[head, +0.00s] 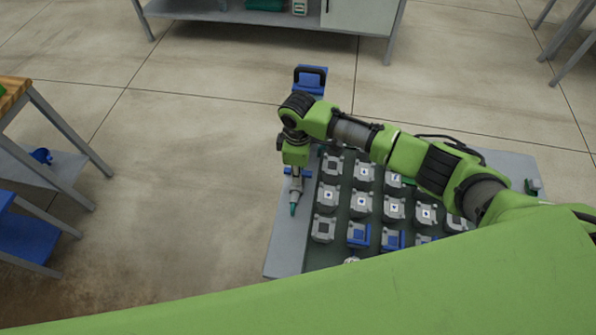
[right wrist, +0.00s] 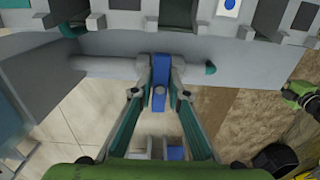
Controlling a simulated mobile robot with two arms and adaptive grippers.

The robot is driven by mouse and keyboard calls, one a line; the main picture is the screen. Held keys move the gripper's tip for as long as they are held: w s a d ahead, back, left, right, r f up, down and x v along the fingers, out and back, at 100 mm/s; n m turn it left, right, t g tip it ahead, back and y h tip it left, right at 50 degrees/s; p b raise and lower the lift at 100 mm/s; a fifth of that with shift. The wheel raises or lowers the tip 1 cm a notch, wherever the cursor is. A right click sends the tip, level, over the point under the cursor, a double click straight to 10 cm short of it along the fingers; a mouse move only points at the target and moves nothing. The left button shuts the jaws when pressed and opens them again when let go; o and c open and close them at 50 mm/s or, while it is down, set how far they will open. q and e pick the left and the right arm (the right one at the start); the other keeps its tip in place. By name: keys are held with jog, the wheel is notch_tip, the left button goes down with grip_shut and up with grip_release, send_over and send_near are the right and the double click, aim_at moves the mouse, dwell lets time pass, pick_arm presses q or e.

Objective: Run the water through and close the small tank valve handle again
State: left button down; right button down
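My right gripper (head: 294,210) points down at the left edge of the grey skid (head: 285,248). In the right wrist view its two fingers (right wrist: 160,75) close in on either side of a narrow blue handle (right wrist: 160,96), which fills the gap between them. In the head view the gripper and wrist mostly hide this handle; I cannot read its turn angle. A grey pipe (right wrist: 105,64) runs to the left of the fingers in the wrist view. My left gripper does not show in the head view. No running water can be made out.
Several grey valve blocks (head: 325,195), some with blue parts, stand in rows right of the gripper. A blue part with a dark handle (head: 310,79) stands behind my wrist. A wooden-topped table (head: 12,93) and blue cart (head: 28,240) are left. The floor between is clear.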

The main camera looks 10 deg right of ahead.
jog(key=n, duration=0.5)
jog(key=shift+n, duration=0.3)
jog(key=n, duration=0.8)
jog(key=shift+n+b, duration=0.3)
jog(key=shift+b, duration=0.05)
jog(key=n, duration=0.5)
jog(key=shift+b, duration=0.35)
jog(key=c, duration=1.9)
grip_release()
